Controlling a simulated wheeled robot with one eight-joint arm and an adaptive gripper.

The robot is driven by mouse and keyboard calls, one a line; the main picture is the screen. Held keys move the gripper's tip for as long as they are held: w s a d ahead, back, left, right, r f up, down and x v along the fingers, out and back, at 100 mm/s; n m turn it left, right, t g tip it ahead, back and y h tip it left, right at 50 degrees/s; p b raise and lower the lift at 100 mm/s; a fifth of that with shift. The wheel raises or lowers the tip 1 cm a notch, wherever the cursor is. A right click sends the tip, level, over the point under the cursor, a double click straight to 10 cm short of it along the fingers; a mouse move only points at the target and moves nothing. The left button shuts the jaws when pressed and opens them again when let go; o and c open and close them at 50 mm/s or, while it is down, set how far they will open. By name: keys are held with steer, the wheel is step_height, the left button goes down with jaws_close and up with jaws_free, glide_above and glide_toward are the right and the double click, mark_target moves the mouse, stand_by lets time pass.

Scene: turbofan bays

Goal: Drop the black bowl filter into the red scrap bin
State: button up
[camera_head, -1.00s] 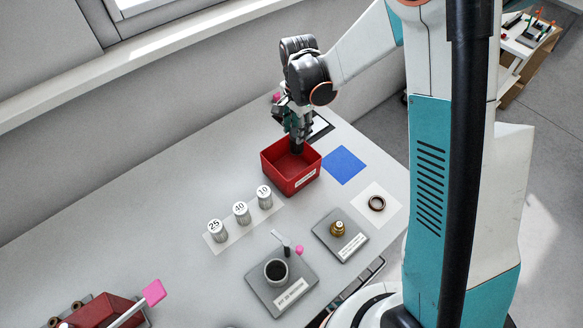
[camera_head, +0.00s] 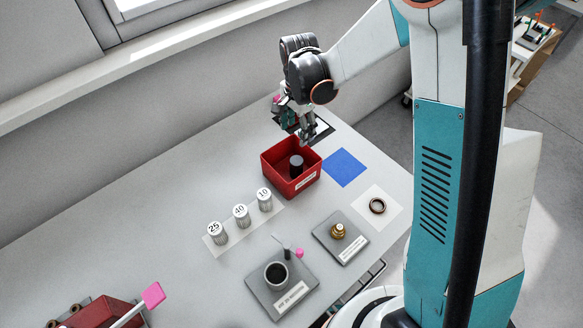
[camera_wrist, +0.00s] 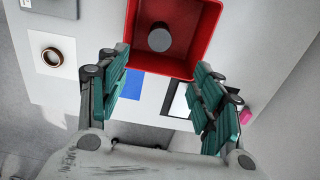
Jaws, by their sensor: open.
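The black bowl filter (camera_head: 296,165) is a dark cylinder inside the red scrap bin (camera_head: 282,181). In the wrist view the filter (camera_wrist: 160,38) shows as a grey round end on the bin floor, with the red bin (camera_wrist: 206,30) around it. My gripper (camera_head: 309,138) is above the far right edge of the bin, apart from the filter. In the wrist view my gripper (camera_wrist: 162,95) has its two green fingers spread wide with nothing between them.
A blue mat (camera_head: 345,167) lies right of the bin. Numbered filters 25 (camera_head: 217,233), 40 (camera_head: 241,216) and 10 (camera_head: 264,199) stand in front. A grey plate with a dark cup (camera_head: 276,276), a plate with a brass fitting (camera_head: 338,231) and a ring (camera_head: 377,206) are nearer.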

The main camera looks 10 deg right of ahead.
step_height(320, 180, up, 11)
steer(key=shift+f, duration=0.2)
steer(key=shift+s+f, duration=0.1)
stand_by(0.5)
